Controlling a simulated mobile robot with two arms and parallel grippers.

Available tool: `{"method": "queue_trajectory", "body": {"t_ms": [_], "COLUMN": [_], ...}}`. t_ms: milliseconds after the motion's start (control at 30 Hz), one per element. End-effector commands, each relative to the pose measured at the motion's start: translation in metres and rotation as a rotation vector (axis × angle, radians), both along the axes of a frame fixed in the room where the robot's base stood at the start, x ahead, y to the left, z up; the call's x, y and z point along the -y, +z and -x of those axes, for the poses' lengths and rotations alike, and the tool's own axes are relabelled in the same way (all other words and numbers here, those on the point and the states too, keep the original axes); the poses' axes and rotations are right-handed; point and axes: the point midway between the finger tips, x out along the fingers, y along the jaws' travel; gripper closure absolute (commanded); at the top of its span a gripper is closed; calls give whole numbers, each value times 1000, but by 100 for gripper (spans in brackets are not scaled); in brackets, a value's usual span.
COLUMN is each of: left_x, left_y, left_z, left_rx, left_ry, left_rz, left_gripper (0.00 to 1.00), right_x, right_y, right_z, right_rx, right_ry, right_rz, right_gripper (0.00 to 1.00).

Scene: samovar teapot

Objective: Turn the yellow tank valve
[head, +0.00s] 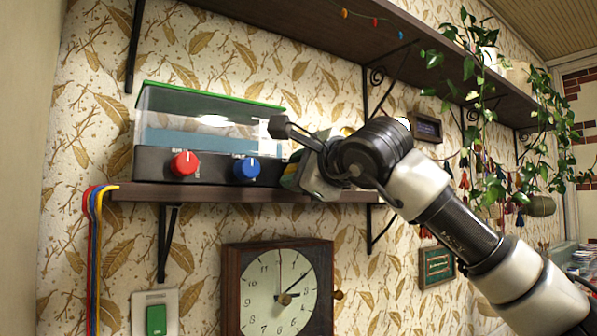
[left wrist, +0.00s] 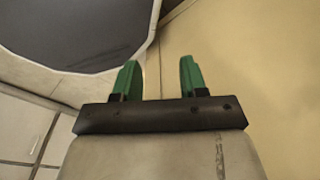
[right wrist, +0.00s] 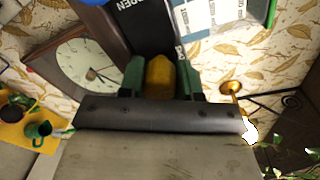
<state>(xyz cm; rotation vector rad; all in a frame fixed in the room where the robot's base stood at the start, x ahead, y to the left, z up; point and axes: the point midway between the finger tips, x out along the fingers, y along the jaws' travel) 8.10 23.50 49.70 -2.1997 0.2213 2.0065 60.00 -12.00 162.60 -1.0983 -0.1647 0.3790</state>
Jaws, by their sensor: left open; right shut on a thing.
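The tank (head: 205,125) is a clear box with a green rim and a black base, standing on a wall shelf. A red knob (head: 184,163) and a blue knob (head: 247,168) show on its front. My right gripper (head: 298,172) is at the right end of the base and covers the yellow valve in the head view. In the right wrist view the yellow valve (right wrist: 160,76) sits between the green fingers of my right gripper (right wrist: 160,80), which is shut on it. My left gripper (left wrist: 155,78) is open and empty in the left wrist view.
The dark wooden shelf (head: 150,192) carries the tank, with a clock (head: 278,288) below it. Coloured hoses (head: 94,250) hang at the shelf's left end. An upper shelf (head: 300,30) and hanging plants (head: 480,80) are above and right.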

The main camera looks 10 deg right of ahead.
Motion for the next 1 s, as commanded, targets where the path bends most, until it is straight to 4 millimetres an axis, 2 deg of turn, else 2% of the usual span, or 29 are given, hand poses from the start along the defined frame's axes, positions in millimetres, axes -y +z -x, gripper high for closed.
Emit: {"method": "queue_trajectory", "body": {"t_ms": [467,500,633,867,1000], "left_x": [0,0,0,0,0], "left_y": [0,0,0,0,-5], "left_z": [0,0,0,0,0], "left_rx": [0,0,0,0,0], "left_ry": [0,0,0,0,0], "left_rz": [0,0,0,0,0], "left_gripper": [57,57,57,57,57], "right_x": [-1,-1,-1,0,3], "right_y": [-2,-2,-1,-1,-1], "right_z": [0,0,0,0,7], "right_rx": [1,1,2,3,5], "right_ry": [1,1,1,0,0], "right_rz": [15,15,13,12,11], "right_gripper": [90,60,41,41,41]}}
